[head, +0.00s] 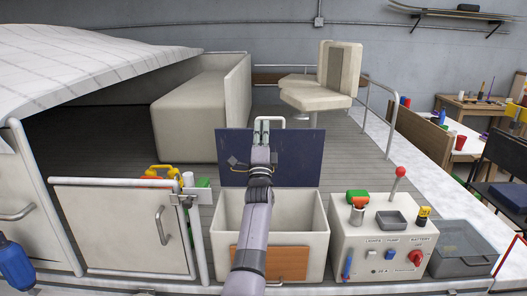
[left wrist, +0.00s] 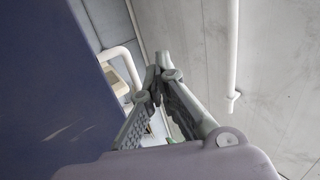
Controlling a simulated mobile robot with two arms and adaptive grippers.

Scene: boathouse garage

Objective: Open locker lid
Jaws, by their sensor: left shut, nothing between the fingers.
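The locker (head: 313,225) is a cream box in the middle of the head view, with an orange-brown panel (head: 270,262) on its front. Its dark blue lid (head: 305,158) stands up at the back, so the box shows open. The lid also fills the left of the left wrist view (left wrist: 50,80). My left gripper (head: 262,122) is at the lid's top edge, its arm crossing in front of the box and lid. It is shut and empty. In the left wrist view its fingertips (left wrist: 160,68) come together beside the lid. My right gripper is out of view.
A control box (head: 383,245) with a red-knobbed lever stands right of the locker, then a grey bin (head: 462,250). A low white door (head: 120,225) is to the left. Behind are a cream seat (head: 325,80) and bench (head: 195,115). A white bar (head: 296,119) rises by the gripper.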

